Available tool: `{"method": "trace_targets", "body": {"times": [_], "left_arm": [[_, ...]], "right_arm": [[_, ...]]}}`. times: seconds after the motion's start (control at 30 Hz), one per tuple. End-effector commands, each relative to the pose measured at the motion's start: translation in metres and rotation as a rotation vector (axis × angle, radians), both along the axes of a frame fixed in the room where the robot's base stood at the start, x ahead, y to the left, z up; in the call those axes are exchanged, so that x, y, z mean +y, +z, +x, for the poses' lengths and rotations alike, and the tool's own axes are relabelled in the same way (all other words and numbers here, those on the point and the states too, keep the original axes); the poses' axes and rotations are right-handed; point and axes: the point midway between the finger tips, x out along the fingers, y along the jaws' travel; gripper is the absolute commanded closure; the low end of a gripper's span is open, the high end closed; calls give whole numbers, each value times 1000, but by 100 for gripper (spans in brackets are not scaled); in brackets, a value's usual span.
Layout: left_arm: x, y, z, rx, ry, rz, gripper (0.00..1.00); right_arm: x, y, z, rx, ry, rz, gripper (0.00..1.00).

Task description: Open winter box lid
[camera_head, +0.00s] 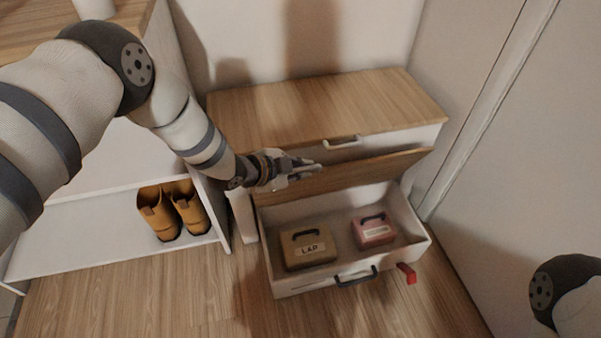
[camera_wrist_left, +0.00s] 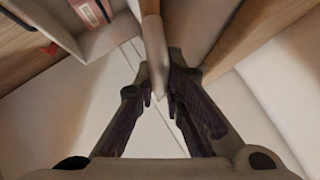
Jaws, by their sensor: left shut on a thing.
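The winter box (camera_head: 421,240) is a white drawer-like box pulled out low in front of the cabinet. Its wooden lid (camera_head: 380,168) is tilted up toward the back, so the inside shows. My left gripper (camera_head: 306,168) is at the lid's left part. In the left wrist view, the fingers (camera_wrist_left: 160,92) are shut on the lid's edge (camera_wrist_left: 153,45), a thin panel between them. My right gripper is out of view; only part of my right arm shows at the lower right.
Inside the box sit a tan case (camera_head: 308,260) marked LAP and a pink case (camera_head: 373,235). A dark handle (camera_head: 356,277) and a red tag (camera_head: 407,273) are at its front. Tan boots (camera_head: 172,212) stand on the left shelf. The wooden cabinet top (camera_head: 300,108) is clear.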

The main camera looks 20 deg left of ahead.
Motion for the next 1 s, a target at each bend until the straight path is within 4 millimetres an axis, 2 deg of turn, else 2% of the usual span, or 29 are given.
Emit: {"method": "trace_targets", "body": {"times": [0.63,0.67,0.73,1.0], "left_arm": [[0,6,2,-6,-3,2,100],[0,6,2,-6,-3,2,86],[0,6,2,-6,-3,1,70],[0,6,1,-4,-2,1,70]], "right_arm": [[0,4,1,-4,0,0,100],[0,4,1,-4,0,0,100],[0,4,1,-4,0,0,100],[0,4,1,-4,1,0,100]]}}
